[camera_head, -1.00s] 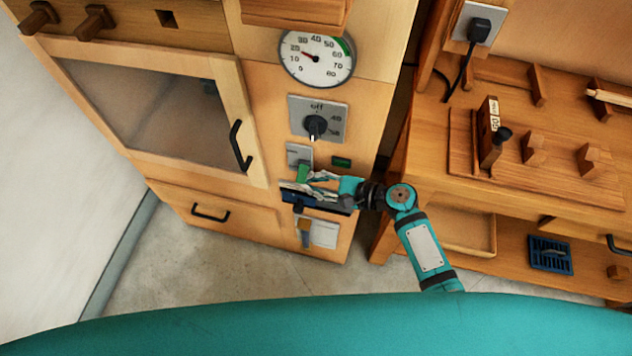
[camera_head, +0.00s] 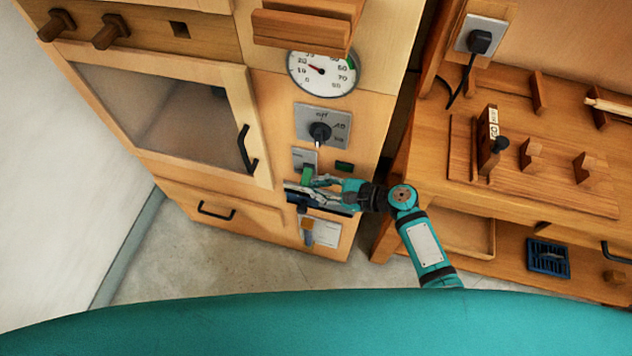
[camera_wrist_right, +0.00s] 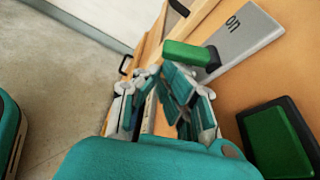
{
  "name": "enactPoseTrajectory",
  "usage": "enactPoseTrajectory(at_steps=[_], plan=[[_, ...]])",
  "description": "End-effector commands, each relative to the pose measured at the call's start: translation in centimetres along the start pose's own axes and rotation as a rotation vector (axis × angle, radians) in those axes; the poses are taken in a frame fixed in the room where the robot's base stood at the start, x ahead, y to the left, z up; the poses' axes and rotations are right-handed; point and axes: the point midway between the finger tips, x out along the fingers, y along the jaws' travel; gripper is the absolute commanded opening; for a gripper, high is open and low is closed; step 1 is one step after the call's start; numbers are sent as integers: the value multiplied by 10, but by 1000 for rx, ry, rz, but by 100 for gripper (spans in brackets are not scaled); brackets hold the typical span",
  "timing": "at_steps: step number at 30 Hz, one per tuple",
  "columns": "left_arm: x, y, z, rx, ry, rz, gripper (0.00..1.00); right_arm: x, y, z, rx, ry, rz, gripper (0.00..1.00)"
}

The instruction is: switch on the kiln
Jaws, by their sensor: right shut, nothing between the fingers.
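The kiln (camera_head: 265,225) is a light wooden cabinet with a glazed door (camera_head: 170,110) and a control strip on its right. A grey switch plate (camera_head: 301,156) carries a green switch lever (camera_head: 307,175). In the right wrist view the plate (camera_wrist_right: 248,35) reads "ON" and the green lever (camera_wrist_right: 188,53) stands out from it. My right gripper (camera_head: 314,183) is shut and empty, its fingertips (camera_wrist_right: 176,80) right at the lever. I cannot tell whether they touch it. A dark green indicator (camera_head: 344,166) sits right of the plate. My left gripper is out of view.
Above the switch are a black selector knob (camera_head: 320,131) and a round gauge (camera_head: 322,70). A wooden ledge (camera_head: 305,30) juts out above them. A workbench (camera_head: 440,190) with wooden blocks stands to the right. Floor (camera_head: 190,262) is clear in front of the kiln.

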Motion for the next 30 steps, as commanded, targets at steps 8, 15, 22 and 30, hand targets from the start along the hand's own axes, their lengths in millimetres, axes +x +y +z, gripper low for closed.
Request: enactPoseTrajectory(at_steps=[8,15,22,30], plan=[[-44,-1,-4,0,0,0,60,-5,2,18,206,-1,73,0],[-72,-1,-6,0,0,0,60,-9,4,26,419,0,147,0],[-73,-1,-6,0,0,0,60,-8,8,23,482,0,169,0],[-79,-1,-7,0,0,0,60,-10,10,28,480,0,169,0]])
